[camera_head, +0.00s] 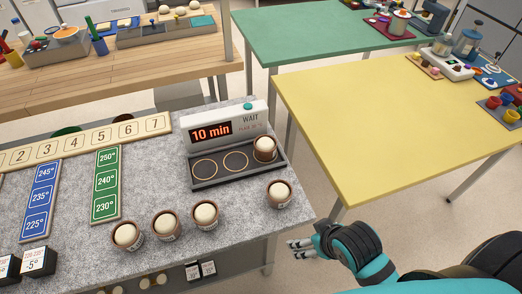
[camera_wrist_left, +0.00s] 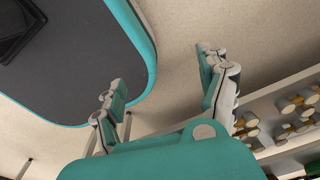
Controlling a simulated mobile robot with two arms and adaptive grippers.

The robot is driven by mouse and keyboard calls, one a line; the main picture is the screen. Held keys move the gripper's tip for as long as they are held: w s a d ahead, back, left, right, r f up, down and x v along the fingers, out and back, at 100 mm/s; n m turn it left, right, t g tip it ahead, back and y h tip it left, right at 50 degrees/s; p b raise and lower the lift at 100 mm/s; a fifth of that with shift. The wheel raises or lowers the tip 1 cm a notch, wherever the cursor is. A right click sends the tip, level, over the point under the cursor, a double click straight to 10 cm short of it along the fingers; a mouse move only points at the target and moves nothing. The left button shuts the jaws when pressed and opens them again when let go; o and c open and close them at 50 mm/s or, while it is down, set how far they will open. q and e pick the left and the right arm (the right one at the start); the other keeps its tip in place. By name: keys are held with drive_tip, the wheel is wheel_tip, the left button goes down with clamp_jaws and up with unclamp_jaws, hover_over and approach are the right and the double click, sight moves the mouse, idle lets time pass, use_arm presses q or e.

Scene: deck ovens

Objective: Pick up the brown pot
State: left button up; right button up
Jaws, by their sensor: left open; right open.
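Several brown pots, each with a pale dough-like ball on top, stand upright on the grey speckled counter (camera_head: 90,235). Along its front are a left pot (camera_head: 127,243), a second pot (camera_head: 165,231) and a third pot (camera_head: 205,221); another pot (camera_head: 279,200) stands by the right corner. One more pot (camera_head: 265,156) sits in the rightmost ring of the dark timer tray (camera_head: 213,181). My right gripper (camera_head: 292,246) is open and empty, off the counter's right edge, below the corner pot. My left gripper (camera_wrist_left: 160,66) is open and empty in the left wrist view, away from any pot.
A number strip (camera_head: 85,143), a blue temperature card (camera_head: 40,200) and a green one (camera_head: 106,184) lie on the counter. A yellow table (camera_head: 400,120) stands to the right, its near part clear, with floor between.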

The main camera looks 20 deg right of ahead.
drive_tip(key=w+t, duration=0.1)
drive_tip(key=w, duration=0.1)
drive_tip(key=w+d+r+t, duration=0.1)
drive_tip(key=w, duration=0.1)
drive_tip(key=w+d+r+t+y, duration=0.1)
drive_tip(key=w, duration=0.1)
drive_tip(key=shift+w+d+r+n, duration=0.1)
drive_tip(key=shift+w+r+n, duration=0.15)
drive_tip(key=shift+n, duration=0.15)
drive_tip(key=w+r+n+t+y, duration=0.2)
drive_tip(key=w+r+t+y, duration=0.2)
drive_tip(key=w+r, duration=0.45)
drive_tip(key=p, duration=0.1)
approach(267, 144)
drive_tip(key=x, duration=0.5)
drive_tip(key=shift+p+x, duration=0.75)
drive_tip(key=shift+x, duration=2.2)
drive_tip(key=shift+s, duration=0.1)
drive_tip(key=shift+c, duration=0.5)
use_arm(q)
drive_tip(key=r, duration=0.1)
drive_tip(key=d+r, duration=0.1)
drive_tip(key=shift+w+r, duration=0.1)
drive_tip(key=shift+r, duration=0.2)
use_arm(e)
drive_tip(key=shift+r, duration=0.1)
drive_tip(key=c, duration=1.3)
